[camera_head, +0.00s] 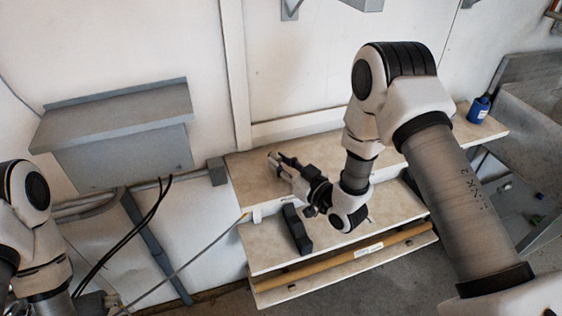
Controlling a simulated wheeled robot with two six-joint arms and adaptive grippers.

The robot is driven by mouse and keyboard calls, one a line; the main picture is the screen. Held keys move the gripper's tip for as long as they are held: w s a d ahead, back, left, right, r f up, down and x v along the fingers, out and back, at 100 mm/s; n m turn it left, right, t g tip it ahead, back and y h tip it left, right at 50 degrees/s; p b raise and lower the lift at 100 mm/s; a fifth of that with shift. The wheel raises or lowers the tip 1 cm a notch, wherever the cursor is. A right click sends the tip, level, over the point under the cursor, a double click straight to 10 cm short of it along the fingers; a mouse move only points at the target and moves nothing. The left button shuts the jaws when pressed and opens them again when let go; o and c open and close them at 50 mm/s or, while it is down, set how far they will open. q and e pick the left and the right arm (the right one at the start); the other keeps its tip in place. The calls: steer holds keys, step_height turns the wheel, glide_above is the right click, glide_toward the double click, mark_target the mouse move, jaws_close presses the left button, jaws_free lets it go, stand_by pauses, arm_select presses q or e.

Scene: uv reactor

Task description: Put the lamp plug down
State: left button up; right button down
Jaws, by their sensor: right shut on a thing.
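My right gripper (280,163) is over the left part of the upper pale shelf (240,187), its fingers pointing to the left and toward the wall. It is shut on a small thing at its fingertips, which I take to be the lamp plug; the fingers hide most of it. I cannot tell whether the plug touches the shelf. My left arm shows at the left edge, but its gripper cannot be made out.
A dark block (297,229) stands on the lower shelf (268,255). A blue bottle (479,108) stands at the upper shelf's right end, beside a grey sink (535,115). A grey box (125,155) is on the wall. Black cables (130,235) hang below it.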

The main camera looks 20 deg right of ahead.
steer(key=shift+w+f, duration=0.1)
steer(key=shift+f, duration=0.25)
steer(key=c, duration=1)
jaws_free()
steer(key=shift+r, duration=0.25)
